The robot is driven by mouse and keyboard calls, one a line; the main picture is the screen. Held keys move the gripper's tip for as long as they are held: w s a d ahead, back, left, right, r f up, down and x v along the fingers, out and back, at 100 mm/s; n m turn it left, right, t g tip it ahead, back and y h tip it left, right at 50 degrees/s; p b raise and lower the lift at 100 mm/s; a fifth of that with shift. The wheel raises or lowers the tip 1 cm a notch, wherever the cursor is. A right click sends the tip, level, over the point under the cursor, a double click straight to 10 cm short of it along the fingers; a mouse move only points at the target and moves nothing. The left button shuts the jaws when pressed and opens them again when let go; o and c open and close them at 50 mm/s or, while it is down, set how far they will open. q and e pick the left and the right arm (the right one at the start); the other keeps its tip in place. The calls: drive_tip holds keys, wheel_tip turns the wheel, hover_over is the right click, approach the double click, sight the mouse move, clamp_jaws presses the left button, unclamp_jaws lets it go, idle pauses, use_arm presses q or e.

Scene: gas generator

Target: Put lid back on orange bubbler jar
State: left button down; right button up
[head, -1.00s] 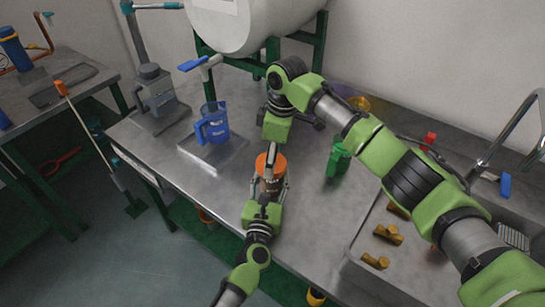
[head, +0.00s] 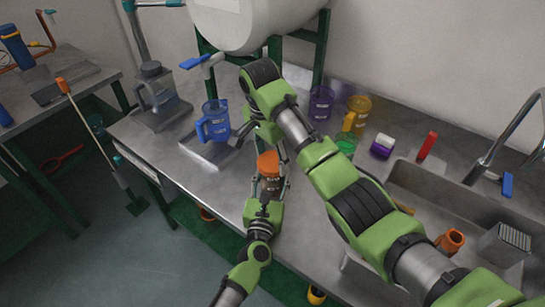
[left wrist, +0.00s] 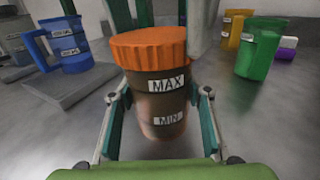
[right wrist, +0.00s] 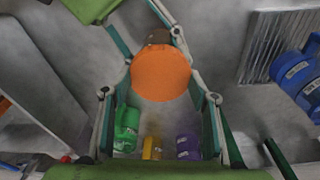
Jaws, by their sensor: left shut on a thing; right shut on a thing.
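The orange bubbler jar (left wrist: 163,104) is dark and see-through, with MAX and MIN labels, and stands upright. My left gripper (head: 270,188) is shut around its body, with one finger on each side in the left wrist view. The orange lid (left wrist: 148,48) sits on the jar's mouth, looking about level, with no clear gap. My right gripper (head: 264,146) reaches in from above and behind and is shut on the lid, which shows face-on between its fingers in the right wrist view (right wrist: 160,72). The threads are hidden under the lid.
A blue jug (head: 214,122) stands on a grey plate to the left. Purple (head: 321,102), yellow (head: 357,113) and green (head: 346,143) mugs stand behind on the right. A sink (head: 430,200) is at the right. The steel bench between jar and sink looks mostly clear.

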drive_tip(key=m, duration=0.6)
drive_tip(key=shift+w+m+g, duration=0.15)
drive_tip(key=shift+m+g, duration=0.25)
drive_tip(key=o, duration=0.8)
drive_tip(key=shift+r, duration=2.3)
